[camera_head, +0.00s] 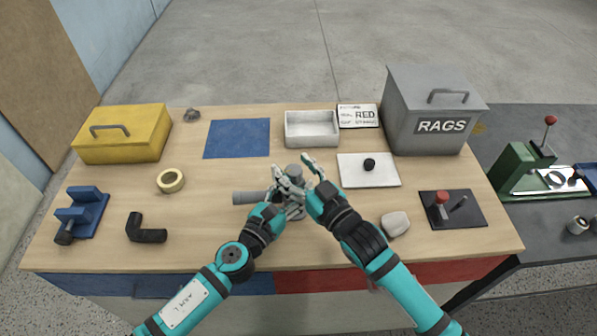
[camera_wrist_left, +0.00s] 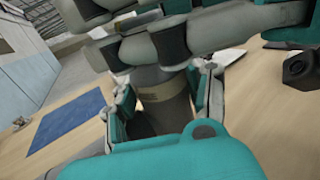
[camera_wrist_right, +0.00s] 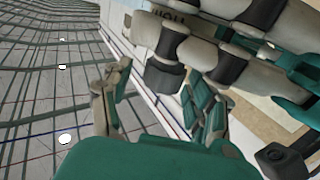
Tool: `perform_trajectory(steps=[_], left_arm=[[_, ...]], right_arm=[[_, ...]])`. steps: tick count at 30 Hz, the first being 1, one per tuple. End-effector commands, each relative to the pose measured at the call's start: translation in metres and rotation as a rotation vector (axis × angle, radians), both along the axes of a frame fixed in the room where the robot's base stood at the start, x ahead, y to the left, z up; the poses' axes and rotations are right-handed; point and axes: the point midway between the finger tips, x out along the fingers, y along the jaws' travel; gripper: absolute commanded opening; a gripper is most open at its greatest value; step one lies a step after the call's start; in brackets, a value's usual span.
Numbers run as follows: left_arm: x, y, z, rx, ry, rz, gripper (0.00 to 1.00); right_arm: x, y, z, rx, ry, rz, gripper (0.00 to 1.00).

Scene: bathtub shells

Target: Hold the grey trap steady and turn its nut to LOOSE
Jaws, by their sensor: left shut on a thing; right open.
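The grey trap (camera_head: 247,197) stands near the middle of the workbench, with a side pipe pointing left and a round grey top (camera_head: 293,170). My left gripper (camera_head: 287,204) is shut on its upright body, and the left wrist view shows the fingers on both sides of a grey cylinder (camera_wrist_left: 167,112). A paler band shows just above that grip; I cannot tell if it is the nut. My right gripper (camera_head: 303,178) is open beside the top of the trap, its fingers apart in the right wrist view (camera_wrist_right: 158,100). The hands hide the nut and any LOOSE mark.
A white tray (camera_head: 311,143) and blue mat (camera_head: 237,138) lie behind the trap. A white board (camera_head: 368,181) with a black knob is to the right, and a pale stone-like lump (camera_head: 395,224) sits near my right forearm. A black elbow (camera_head: 146,231) and tape roll (camera_head: 171,180) are left.

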Motion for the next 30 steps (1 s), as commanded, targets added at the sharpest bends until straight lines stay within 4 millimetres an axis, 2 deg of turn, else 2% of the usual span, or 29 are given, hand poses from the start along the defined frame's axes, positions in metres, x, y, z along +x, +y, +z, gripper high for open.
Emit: perform_trajectory(steps=[5,12,18,24,30], left_arm=[[-0.002,-0.001,-0.002,0.0,0.005,-0.004,0.09],[-0.002,-0.002,-0.003,-0.001,0.006,-0.005,0.09],[-0.002,-0.002,-0.003,-0.001,0.006,-0.005,0.09],[-0.002,-0.002,-0.002,-0.001,0.006,-0.005,0.09],[-0.002,-0.001,-0.002,0.0,0.005,-0.004,0.09]], right_arm=[[-0.015,-0.01,-0.002,0.0,0.002,-0.001,0.59],[-0.059,-0.037,-0.002,-0.003,0.004,0.0,0.59],[-0.088,-0.056,-0.002,-0.001,0.004,0.0,0.59],[-0.1,-0.064,-0.001,-0.001,0.001,0.0,0.59],[-0.101,-0.065,0.0,0.0,0.0,0.0,0.59]])
